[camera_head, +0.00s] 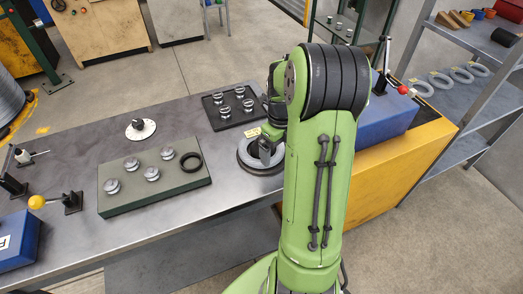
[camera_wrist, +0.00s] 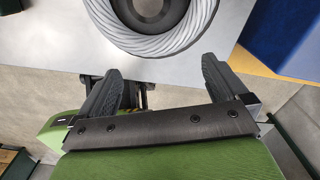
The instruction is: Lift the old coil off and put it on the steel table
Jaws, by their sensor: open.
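The coil, a grey ring of twisted strands, shows in the wrist view (camera_wrist: 160,45) around a dark round hub. In the head view the coil (camera_head: 247,152) lies near the table's front edge on a dark round base, partly hidden by my arm. My gripper (camera_wrist: 162,66) is open and empty. Its two fingers are spread at the near side of the coil, with no clear contact. In the head view my gripper (camera_head: 265,150) is mostly hidden. The steel table (camera_head: 70,155) is the grey metal top.
A green block (camera_head: 155,178) with several metal knobs and a black ring stands left of the coil. A black tray (camera_head: 231,108) with several knobs lies behind it. A blue box (camera_head: 385,118) stands right of my arm.

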